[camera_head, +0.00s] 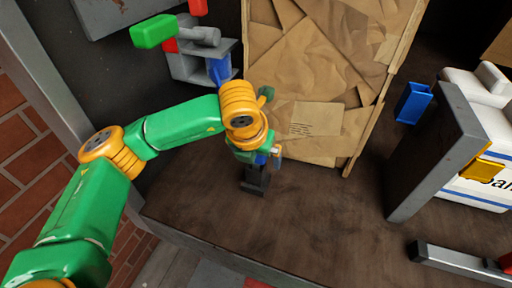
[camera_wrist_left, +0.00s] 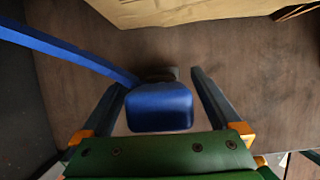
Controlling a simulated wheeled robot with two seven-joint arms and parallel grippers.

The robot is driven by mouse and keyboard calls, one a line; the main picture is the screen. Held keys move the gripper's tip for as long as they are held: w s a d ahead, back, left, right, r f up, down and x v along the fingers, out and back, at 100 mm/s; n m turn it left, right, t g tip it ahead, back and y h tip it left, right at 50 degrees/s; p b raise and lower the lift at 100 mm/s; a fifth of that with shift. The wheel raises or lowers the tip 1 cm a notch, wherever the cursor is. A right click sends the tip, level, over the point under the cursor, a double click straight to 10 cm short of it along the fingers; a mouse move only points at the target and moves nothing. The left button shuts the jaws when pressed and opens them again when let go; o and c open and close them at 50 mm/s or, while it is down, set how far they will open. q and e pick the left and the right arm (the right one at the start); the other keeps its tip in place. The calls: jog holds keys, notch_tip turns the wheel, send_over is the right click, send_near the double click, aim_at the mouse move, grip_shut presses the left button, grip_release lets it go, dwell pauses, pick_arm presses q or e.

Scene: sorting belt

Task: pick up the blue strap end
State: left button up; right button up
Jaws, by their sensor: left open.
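In the left wrist view, a blue strap (camera_wrist_left: 75,58) comes in from the left edge and runs toward a rounded blue block, the strap end (camera_wrist_left: 160,108). The block shows between the two dark fingers of my left gripper (camera_wrist_left: 158,80), with a gap on each side. Whether the strap joins the block is hard to tell. The left gripper is open, and in the head view it (camera_head: 254,188) points down over the dark brown surface. A small blue patch shows beside it there, mostly hidden by the wrist. My right gripper is not in view.
A large cardboard-lined panel (camera_head: 320,70) stands just behind the gripper. A grey fixture (camera_head: 190,66) with blue, red and green parts is at upper left. The brown surface (camera_head: 330,215) is clear in front.

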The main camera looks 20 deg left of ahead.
pick_arm(q)
grip_shut()
dwell(0.3)
jog(key=shift+w+r, duration=0.1)
jog(key=shift+r, duration=0.15)
notch_tip(320, 180, up, 10)
jog(key=shift+f+b, duration=0.2)
jog(key=shift+b, duration=0.75)
notch_tip(320, 180, up, 9)
jog(key=p, duration=0.7)
jog(key=shift+p, duration=0.35)
